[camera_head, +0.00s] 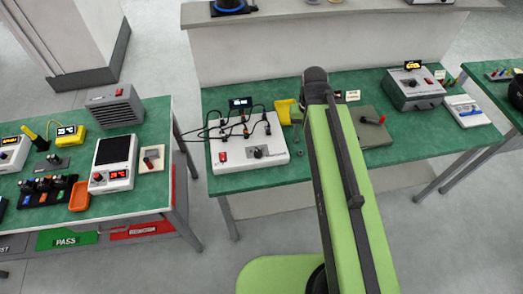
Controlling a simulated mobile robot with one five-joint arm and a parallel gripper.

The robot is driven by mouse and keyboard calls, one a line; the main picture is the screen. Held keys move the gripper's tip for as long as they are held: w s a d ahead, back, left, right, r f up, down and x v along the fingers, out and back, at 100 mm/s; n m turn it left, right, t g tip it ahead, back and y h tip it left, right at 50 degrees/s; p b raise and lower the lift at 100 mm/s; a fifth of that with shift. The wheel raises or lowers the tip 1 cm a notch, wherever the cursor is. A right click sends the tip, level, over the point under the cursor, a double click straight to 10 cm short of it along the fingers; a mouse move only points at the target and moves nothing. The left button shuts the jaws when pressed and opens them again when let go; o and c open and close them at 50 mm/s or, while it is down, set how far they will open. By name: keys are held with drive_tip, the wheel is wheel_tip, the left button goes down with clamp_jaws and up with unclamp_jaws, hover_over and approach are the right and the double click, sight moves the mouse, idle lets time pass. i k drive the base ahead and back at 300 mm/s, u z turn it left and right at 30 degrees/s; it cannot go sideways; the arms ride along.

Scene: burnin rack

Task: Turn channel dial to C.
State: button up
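A white box (225,173) stands on the middle green bench, left of my arm. A black dial (258,153) sits on its front part; its pointer and letters are too small to read. A grey box (398,97) on the right of the same bench also has a dark dial (412,83) on it. No label shows which one is the channel dial. My green arm rises from the bottom of the head view to a dark joint above the bench, right of the white box. My gripper cannot be made out; the arm hides what lies behind it.
Dark cables (208,131) loop over the white box, beside a small display (240,103). A yellow holder (284,112) stands between box and arm. Floor separates this bench from the left bench.

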sight(257, 154)
drive_tip(key=z, duration=0.05)
drive_tip(key=k, duration=1.45)
drive_tip(key=u, duration=0.3)
drive_tip(key=i, duration=1)
drive_tip(key=u, duration=0.05)
